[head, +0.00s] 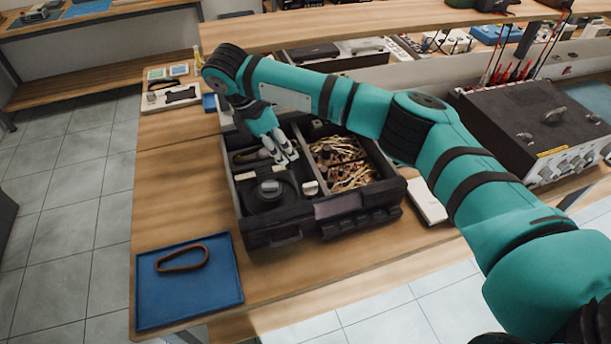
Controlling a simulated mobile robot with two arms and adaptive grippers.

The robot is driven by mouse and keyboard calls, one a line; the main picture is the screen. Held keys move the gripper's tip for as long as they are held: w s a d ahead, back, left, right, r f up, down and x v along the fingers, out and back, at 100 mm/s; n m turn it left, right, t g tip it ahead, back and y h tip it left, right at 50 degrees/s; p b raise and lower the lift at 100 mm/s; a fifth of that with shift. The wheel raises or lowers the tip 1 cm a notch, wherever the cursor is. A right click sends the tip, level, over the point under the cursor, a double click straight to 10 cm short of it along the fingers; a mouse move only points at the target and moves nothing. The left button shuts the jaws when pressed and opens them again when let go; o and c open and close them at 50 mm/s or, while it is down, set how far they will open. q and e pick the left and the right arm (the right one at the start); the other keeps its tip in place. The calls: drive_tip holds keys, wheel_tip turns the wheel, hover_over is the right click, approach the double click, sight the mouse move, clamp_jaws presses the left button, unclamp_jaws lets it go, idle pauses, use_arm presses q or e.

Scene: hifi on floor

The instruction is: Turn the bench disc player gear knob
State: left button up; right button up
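The disc player (267,236) is an open black case on the wooden bench, with its insides showing. A round black part (264,198) with a small grey knob-like top (270,187) sits in its left front. A small pale block (310,188) stands just right of it. Which part is the gear knob is not certain. My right gripper (286,157) points down into the back left of the case, behind the round part. It appears apart from the grey top, and its finger gap is too small to judge. My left gripper is not in view.
A blue tray (225,290) holding a brown loop (182,258) lies at the front left. Tangled wiring (350,177) fills the case's right side. A dark instrument box (535,115) stands to the right. A shelf (340,22) runs above the back of the bench.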

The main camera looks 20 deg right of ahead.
drive_tip(key=p, duration=0.1)
approach(309, 185)
drive_tip(key=p+x, duration=0.1)
drive_tip(key=x, duration=0.7)
drive_tip(key=shift+w+d+p, duration=0.1)
drive_tip(key=shift+p, duration=0.2)
drive_tip(key=shift+d+f, duration=0.1)
drive_tip(key=shift+f, duration=0.2)
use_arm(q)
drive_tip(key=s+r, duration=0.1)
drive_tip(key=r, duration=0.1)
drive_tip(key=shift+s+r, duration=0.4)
use_arm(e)
clamp_jaws()
